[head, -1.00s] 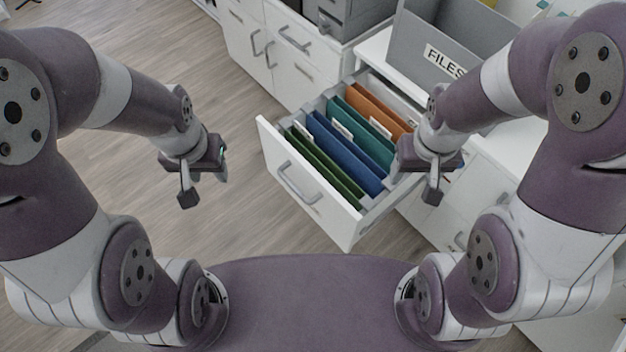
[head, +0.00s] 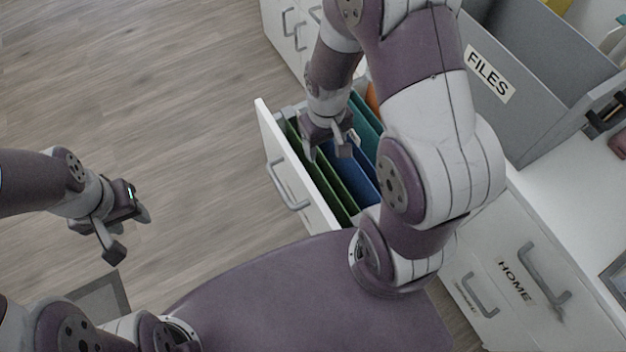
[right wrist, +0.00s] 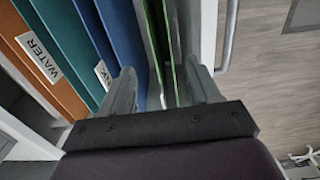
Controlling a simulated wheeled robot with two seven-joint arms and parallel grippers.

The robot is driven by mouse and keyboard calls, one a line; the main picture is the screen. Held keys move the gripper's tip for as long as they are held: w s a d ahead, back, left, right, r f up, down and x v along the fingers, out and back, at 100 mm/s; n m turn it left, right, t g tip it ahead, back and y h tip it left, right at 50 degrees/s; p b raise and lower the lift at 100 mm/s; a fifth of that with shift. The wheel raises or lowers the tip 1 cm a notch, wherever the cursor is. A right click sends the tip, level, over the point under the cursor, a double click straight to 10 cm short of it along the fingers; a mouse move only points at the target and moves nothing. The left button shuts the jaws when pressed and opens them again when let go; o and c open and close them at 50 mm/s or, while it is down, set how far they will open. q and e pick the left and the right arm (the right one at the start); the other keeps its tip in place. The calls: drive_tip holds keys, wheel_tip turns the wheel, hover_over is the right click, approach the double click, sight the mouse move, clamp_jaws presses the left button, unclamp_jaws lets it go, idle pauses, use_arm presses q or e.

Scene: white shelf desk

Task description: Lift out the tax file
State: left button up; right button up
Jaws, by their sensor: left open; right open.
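No label reading TAX is legible. The open drawer (head: 272,150) holds upright files: green (head: 322,182), blue (head: 350,172), teal (head: 366,130) and orange (head: 373,97). In the right wrist view, the green file (right wrist: 170,60) and blue file (right wrist: 125,40) lie beside teal (right wrist: 75,40) and orange (right wrist: 30,75). One label reads WATER; another, ending in "NK", is partly hidden by a finger. My right gripper (head: 326,150) is open above the green and blue files, its fingers (right wrist: 163,88) on either side of the green file's line. My left gripper (head: 128,232) is open and empty over the floor.
A grey box marked FILES (head: 520,80) stands on the white desk (head: 545,200) at the right. A closed drawer marked HOME (head: 515,280) is below it. My right arm covers part of the open drawer. Clear floor (head: 150,80) lies at the left.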

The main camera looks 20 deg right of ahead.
sight(321, 163)
drive_tip(key=f, duration=0.3)
drive_tip(key=f+b, duration=0.1)
drive_tip(key=f, duration=0.2)
drive_tip(key=f+b, duration=0.1)
drive_tip(key=f, duration=0.2)
drive_tip(key=shift+w+a, duration=0.15)
drive_tip(key=shift+w, duration=0.25)
clamp_jaws()
